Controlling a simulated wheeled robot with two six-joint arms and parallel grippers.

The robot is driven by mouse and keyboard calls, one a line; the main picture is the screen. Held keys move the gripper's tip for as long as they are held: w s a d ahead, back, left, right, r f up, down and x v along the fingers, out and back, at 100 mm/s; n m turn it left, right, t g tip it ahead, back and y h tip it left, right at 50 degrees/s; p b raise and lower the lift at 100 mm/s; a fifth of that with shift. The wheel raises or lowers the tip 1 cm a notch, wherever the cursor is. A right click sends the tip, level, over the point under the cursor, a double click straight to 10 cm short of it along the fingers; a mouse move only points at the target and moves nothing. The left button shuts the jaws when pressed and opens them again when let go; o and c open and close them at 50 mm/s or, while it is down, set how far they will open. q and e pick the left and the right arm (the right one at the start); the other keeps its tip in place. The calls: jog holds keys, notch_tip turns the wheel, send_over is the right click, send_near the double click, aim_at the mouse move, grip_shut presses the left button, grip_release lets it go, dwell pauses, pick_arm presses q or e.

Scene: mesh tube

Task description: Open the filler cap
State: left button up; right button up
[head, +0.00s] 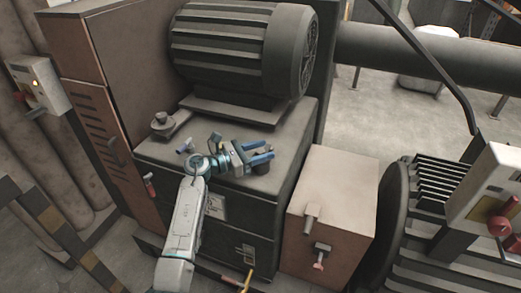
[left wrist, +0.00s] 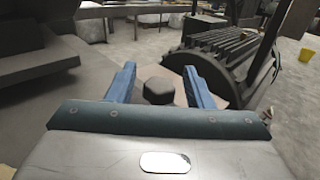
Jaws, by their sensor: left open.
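The filler cap, a dark knob (head: 262,167), sits on top of the dark metal housing (head: 222,188), partly hidden behind my gripper. In the left wrist view it shows as a dark faceted cap (left wrist: 158,91) between the two blue fingers, with gaps on both sides. My left gripper (head: 260,153) is open and reaches in over the housing top right at the cap; it also shows in the left wrist view (left wrist: 159,75). I cannot tell whether a finger touches the cap. My right gripper is not in view.
A large ribbed motor (head: 235,45) stands behind the cap on the housing. A smaller round fitting (head: 163,122) sits at the housing's left corner. A finned machine (head: 435,195) stands farther right.

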pick_arm(q)
jog(key=shift+c, duration=0.2)
grip_shut()
jog(key=shift+r+p, duration=0.3)
jog(key=shift+p, duration=0.25)
jog(key=r+n+y+p, duration=0.1)
jog(key=p, duration=0.1)
jog(key=w+r+n+g+y+p, duration=0.1)
jog(key=p, duration=0.2)
jog(key=shift+w+d+r, duration=0.1)
jog(key=shift+w+d, duration=0.1)
jog(key=shift+w, duration=0.05)
jog(key=shift+w+d+r+n+g+y+p, duration=0.1)
jog(key=shift+w+r+n+g+y+p, duration=0.2)
jog(key=shift+n+g+p, duration=0.35)
jog(key=shift+w+d+n+g+y+p, duration=0.2)
jog(key=shift+w+n+g+y+p, duration=0.15)
jog(key=shift+w+g+y+p, duration=0.25)
